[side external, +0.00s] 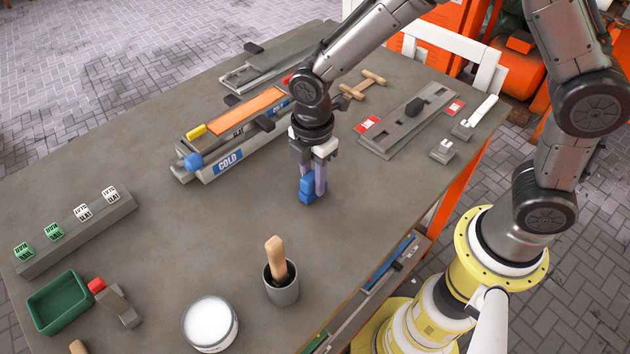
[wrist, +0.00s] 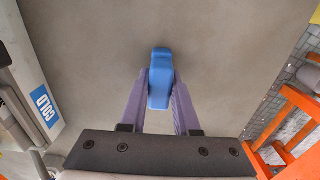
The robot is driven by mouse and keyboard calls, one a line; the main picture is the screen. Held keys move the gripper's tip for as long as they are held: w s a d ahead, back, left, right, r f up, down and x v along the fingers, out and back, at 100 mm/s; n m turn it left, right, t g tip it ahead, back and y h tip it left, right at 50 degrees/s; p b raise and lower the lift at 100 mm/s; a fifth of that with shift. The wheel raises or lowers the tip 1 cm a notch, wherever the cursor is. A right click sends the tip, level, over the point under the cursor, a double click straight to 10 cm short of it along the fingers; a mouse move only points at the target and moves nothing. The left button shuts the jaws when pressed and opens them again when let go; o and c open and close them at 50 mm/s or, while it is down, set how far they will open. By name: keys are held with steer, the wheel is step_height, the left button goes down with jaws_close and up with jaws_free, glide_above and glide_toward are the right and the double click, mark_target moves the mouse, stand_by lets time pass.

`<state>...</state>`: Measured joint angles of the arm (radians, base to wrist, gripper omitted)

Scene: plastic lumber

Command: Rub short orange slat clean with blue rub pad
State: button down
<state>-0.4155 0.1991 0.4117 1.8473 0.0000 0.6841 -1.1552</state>
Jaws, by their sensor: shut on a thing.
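My gripper (side external: 313,180) is shut on the blue rub pad (side external: 306,190), low over the bench or touching it; I cannot tell which. In the wrist view the blue pad (wrist: 160,80) sits between the two purple fingers of my gripper (wrist: 160,95). The short orange slat (side external: 246,110) lies on top of a long grey holder marked COLD (side external: 228,162), up and left of my gripper. Its right end is close to my wrist in the picture. No marks on the slat can be made out.
A wooden-handled tool stands in a grey cup (side external: 282,290) near the front. A white-topped round tub (side external: 210,324), a green tray (side external: 58,302) and a rail of lettered blocks (side external: 76,232) are at left. A grey plate (side external: 410,127) lies at right. Bench left of my gripper is clear.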

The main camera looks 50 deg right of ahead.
mark_target(313, 175)
steer(key=shift+r, duration=4.45)
steer(key=c, duration=1.3)
jaws_free()
jaws_close()
